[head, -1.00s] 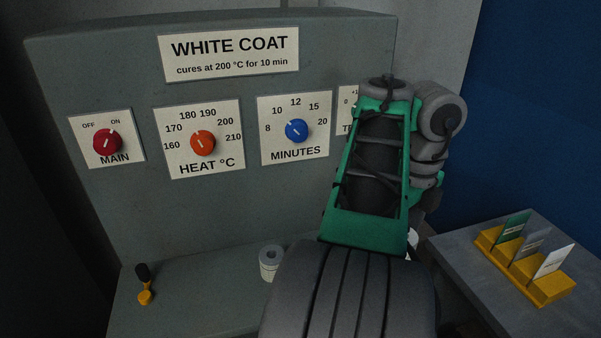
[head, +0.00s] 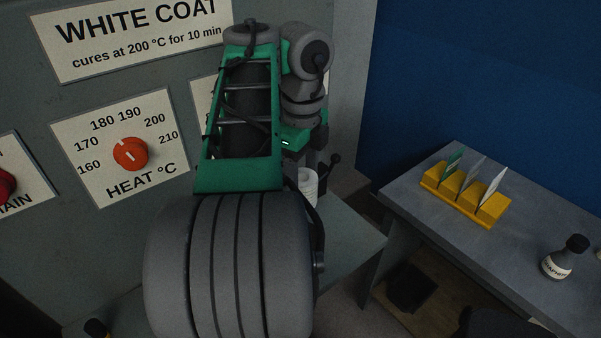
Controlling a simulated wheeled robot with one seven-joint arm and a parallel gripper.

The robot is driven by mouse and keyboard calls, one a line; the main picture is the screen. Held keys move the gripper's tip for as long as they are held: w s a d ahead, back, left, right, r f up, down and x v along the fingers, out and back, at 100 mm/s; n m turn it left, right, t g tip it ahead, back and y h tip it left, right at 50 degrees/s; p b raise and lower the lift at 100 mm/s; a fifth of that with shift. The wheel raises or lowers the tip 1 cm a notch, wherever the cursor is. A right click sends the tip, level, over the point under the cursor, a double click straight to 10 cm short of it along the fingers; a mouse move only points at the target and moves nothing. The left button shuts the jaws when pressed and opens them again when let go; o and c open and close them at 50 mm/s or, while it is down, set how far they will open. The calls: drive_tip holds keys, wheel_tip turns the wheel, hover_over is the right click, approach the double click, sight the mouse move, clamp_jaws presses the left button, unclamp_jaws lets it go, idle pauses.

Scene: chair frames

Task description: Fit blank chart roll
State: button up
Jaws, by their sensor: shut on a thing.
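A white cylinder (head: 307,186), which looks like the chart roll, shows just right of my arm, below the wrist. My gripper (head: 307,172) is mostly hidden behind my own arm links. It is shut on this white roll and holds it near the right end of the grey machine. Most of the roll's lower part and the fingertips are hidden. My forearm also covers the right part of the machine's front, including most of the minutes panel.
The machine front carries an orange heat knob (head: 130,154) and a red main knob (head: 5,186). A black lever (head: 334,160) stands beyond the roll.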

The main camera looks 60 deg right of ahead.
drive_tip(key=shift+w+f+b, duration=0.1)
drive_tip(key=shift+f+b, duration=2.15)
drive_tip(key=shift+f, duration=0.1)
drive_tip(key=shift+f+b, duration=3.85)
drive_tip(key=shift+b, duration=0.15)
drive_tip(key=o, duration=1.5)
drive_tip(key=shift+c, duration=0.2)
wheel_tip(320, 180, up, 8)
drive_tip(key=p, duration=0.7)
